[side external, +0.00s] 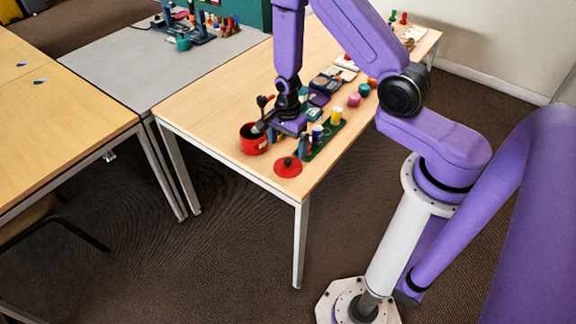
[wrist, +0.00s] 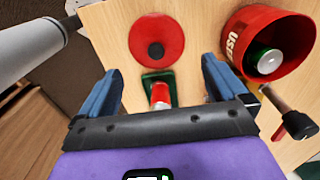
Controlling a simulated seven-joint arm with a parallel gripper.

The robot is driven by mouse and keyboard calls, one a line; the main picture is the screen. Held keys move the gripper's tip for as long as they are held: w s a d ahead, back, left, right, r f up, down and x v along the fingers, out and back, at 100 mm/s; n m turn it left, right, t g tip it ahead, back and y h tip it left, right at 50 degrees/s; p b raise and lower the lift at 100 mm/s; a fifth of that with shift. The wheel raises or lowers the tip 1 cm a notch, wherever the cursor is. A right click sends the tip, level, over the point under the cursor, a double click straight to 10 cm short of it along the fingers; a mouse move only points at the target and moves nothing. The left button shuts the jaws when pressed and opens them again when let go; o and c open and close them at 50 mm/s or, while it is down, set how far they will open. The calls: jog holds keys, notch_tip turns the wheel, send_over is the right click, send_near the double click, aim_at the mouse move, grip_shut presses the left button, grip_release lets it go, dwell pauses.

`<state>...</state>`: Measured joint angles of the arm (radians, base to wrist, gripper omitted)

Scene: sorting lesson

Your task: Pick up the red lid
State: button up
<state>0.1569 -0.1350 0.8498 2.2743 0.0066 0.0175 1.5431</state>
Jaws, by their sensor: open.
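The red lid (side external: 288,167) is a flat disc with a black knob. It lies on the wooden table near the front corner, right of the red pot (side external: 254,139). In the wrist view the lid (wrist: 140,40) is fully visible, just beyond my fingertips and between their lines. My gripper (side external: 287,143) is above the table close to the lid, and it also shows in the wrist view (wrist: 157,68). Its two blue fingers are wide apart, with the lid not between them. Their height above the lid is hard to tell.
The red pot, marked "USED" (wrist: 268,42), stands by the right finger with a green, silver-topped item inside. A green tray (side external: 325,139) with small containers is beside my gripper. A dark-handled tool (wrist: 290,112) is at the right. Table edges lie close to the lid.

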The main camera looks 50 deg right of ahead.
aim_at(288, 160)
jog(key=shift+s+a+f, duration=0.15)
jog(key=shift+f, duration=1)
jog(key=shift+s+a+f, duration=0.1)
jog(key=shift+s+f, duration=0.05)
jog(key=shift+f, duration=1.9)
jog(key=c, duration=1.2)
